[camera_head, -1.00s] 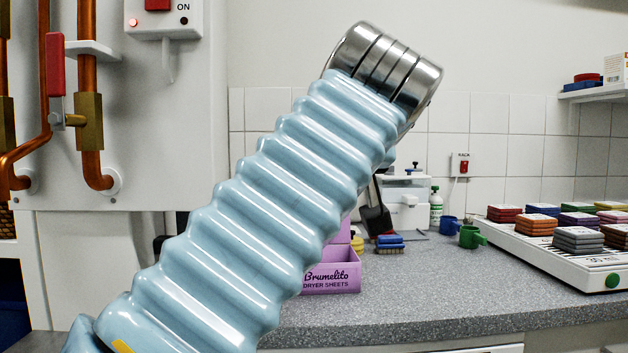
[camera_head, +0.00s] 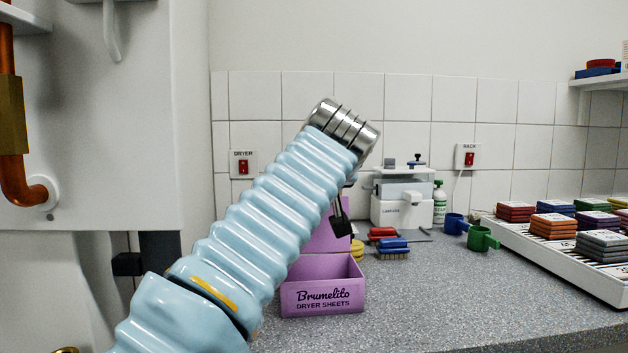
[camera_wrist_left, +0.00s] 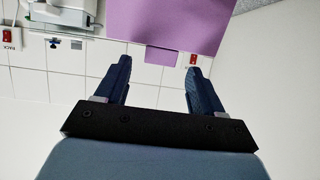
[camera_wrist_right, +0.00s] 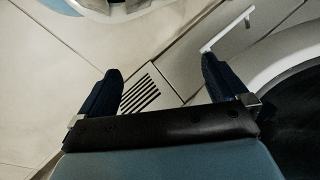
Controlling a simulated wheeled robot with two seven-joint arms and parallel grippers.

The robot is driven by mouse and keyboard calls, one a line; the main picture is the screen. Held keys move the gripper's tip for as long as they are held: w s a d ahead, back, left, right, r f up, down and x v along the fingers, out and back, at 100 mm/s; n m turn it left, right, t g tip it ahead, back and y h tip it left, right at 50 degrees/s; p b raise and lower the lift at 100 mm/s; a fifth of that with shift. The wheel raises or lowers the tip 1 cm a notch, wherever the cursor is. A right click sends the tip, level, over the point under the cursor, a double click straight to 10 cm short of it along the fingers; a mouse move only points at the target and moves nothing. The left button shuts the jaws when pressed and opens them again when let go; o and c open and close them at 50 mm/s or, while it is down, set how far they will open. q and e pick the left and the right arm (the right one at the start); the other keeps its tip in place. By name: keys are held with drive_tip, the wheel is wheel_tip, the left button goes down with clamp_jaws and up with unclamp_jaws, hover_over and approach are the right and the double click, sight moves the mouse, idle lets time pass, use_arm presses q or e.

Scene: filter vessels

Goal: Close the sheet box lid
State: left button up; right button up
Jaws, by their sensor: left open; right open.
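The purple sheet box (camera_head: 322,298), marked "Brumelito DRYER SHEETS", stands on the counter. Its purple lid (camera_head: 325,238) stands raised at the back of the box, partly hidden by my left arm. In the left wrist view the open, empty fingers (camera_wrist_left: 158,72) are close to a broad purple panel, which looks like the lid (camera_wrist_left: 175,20). My right gripper (camera_wrist_right: 162,68) is open and empty, away from the box, and out of the head view.
Right of the box are a red brush (camera_head: 382,233), a blue brush (camera_head: 393,248), a blue cup (camera_head: 455,224) and a green cup (camera_head: 483,239). A white rack (camera_head: 560,259) bears coloured stacks. A white machine (camera_head: 402,196) stands behind. The counter front is clear.

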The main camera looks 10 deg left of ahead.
use_arm(q)
drive_tip(key=shift+x, duration=1.3)
clamp_jaws()
